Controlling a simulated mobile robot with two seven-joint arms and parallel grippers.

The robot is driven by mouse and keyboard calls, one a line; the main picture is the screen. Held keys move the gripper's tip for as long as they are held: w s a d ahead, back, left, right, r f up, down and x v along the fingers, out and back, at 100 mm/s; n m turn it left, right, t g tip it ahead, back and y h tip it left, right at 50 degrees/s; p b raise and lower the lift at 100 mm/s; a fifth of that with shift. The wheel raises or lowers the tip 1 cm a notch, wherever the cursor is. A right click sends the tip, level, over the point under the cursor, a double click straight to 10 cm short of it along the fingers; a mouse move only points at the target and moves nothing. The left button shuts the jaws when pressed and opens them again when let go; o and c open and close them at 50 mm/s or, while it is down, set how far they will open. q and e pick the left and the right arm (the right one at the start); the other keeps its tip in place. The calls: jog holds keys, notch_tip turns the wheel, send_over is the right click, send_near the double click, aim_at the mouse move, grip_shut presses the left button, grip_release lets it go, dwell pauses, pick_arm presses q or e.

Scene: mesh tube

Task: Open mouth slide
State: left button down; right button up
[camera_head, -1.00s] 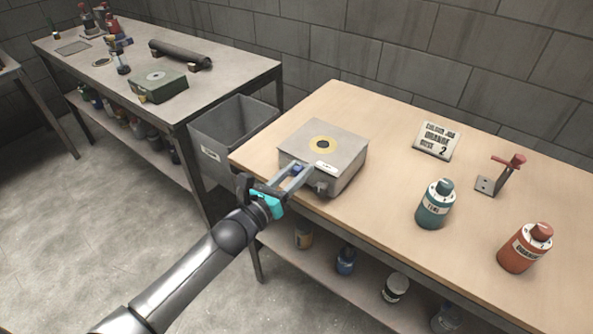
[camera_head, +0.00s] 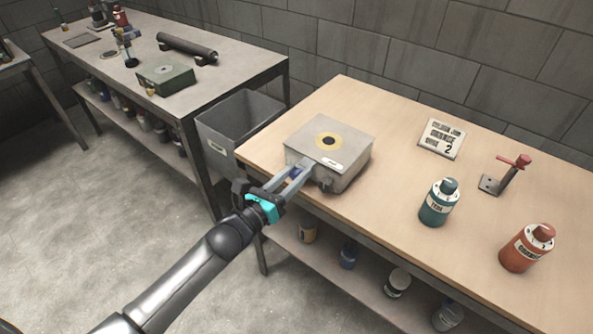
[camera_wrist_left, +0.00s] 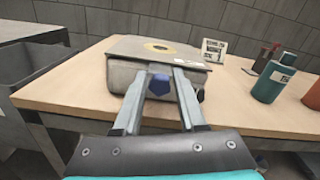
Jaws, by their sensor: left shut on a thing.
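A grey metal box (camera_head: 345,170) stands on the near left of the wooden bench. Its top has a yellow ring (camera_head: 329,141) with a dark centre, and a small white label lies near its front edge. My left gripper (camera_head: 302,170) is at the box's front face, shut on a small blue tab (camera_wrist_left: 158,86), which shows between the two fingers in the left wrist view. The fingers hide how the tab joins the box. The box also shows in the left wrist view (camera_wrist_left: 122,74), beyond the fingers. My right gripper is not in view.
On the wooden bench (camera_head: 390,165) stand a teal bottle (camera_head: 438,206), an orange bottle (camera_head: 525,249), a sign (camera_head: 441,138) and a red-handled bracket (camera_head: 504,176). A grey bin (camera_head: 228,130) stands left of the bench. Bare bench lies right of the box.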

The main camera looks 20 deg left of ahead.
pick_arm(q)
jog(key=c, duration=0.7)
grip_release()
jog(key=shift+o, duration=0.2)
jog(key=p+v, duration=0.1)
jog(key=v, duration=1.4)
jog(key=shift+s, duration=0.15)
jog(key=s+a+f+n+g+y, duration=0.1)
jog(key=s+f+n+g+y, duration=0.3)
jog(key=f+n, duration=0.8)
jog(key=s+a+f+n+g+y, duration=0.25)
jog(key=s+f+n, duration=0.4)
jog(key=f, duration=0.85)
jog(key=s+d+f+n+g, duration=0.2)
jog(key=s+f+n+g, duration=0.2)
jog(key=s+f+n, duration=0.2)
jog(key=s+d+f+n+g, duration=0.3)
jog(key=s+f+n+g, duration=0.2)
jog(key=s+n, duration=0.5)
jog(key=s+f, duration=0.2)
jog(key=s, duration=0.1)
jog(key=shift+s, duration=0.35)
